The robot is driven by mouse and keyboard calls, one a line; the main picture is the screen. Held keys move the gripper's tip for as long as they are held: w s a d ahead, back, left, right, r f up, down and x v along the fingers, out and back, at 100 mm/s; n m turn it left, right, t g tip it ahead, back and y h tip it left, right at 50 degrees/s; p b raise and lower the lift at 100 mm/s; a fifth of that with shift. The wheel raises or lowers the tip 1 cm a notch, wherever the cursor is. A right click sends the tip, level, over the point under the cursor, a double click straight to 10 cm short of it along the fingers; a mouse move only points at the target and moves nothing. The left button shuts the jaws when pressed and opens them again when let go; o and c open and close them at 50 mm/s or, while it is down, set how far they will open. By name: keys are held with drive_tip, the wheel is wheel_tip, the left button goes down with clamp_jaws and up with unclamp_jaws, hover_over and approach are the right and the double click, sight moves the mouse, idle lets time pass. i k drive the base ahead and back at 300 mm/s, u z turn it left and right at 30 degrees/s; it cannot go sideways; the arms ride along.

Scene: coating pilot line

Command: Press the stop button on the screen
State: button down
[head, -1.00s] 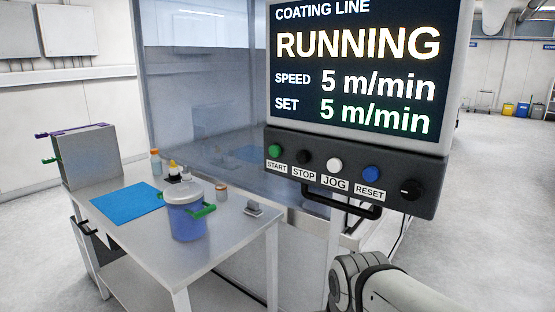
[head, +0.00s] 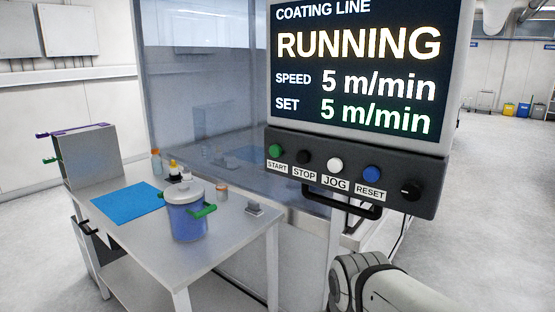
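The screen (head: 362,70) fills the upper right of the head view. It reads "COATING LINE", "RUNNING", speed 5 m/min and set 5 m/min. Below it is a dark button panel (head: 425,160). The black stop button (head: 305,157) sits above the "STOP" label, between the green start button (head: 275,151) and the white jog button (head: 335,165). A blue reset button (head: 371,173) and a black knob (head: 410,189) are further right. Nothing touches the buttons. Part of my arm shows at the lower right, below the panel. My gripper is out of view.
A dark handle (head: 345,204) sticks out under the panel. At left, a metal table (head: 135,231) holds a blue pot with green handles (head: 187,220), a blue mat (head: 127,202), a grey box (head: 88,157) and small bottles. A glazed enclosure (head: 200,100) stands behind.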

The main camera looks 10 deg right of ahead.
sight(303, 157)
drive_tip(key=z, duration=1.9)
drive_tip(key=k, duration=1.5)
drive_tip(key=u, duration=1.55)
drive_tip(key=i, duration=1)
drive_tip(key=z, duration=0.05)
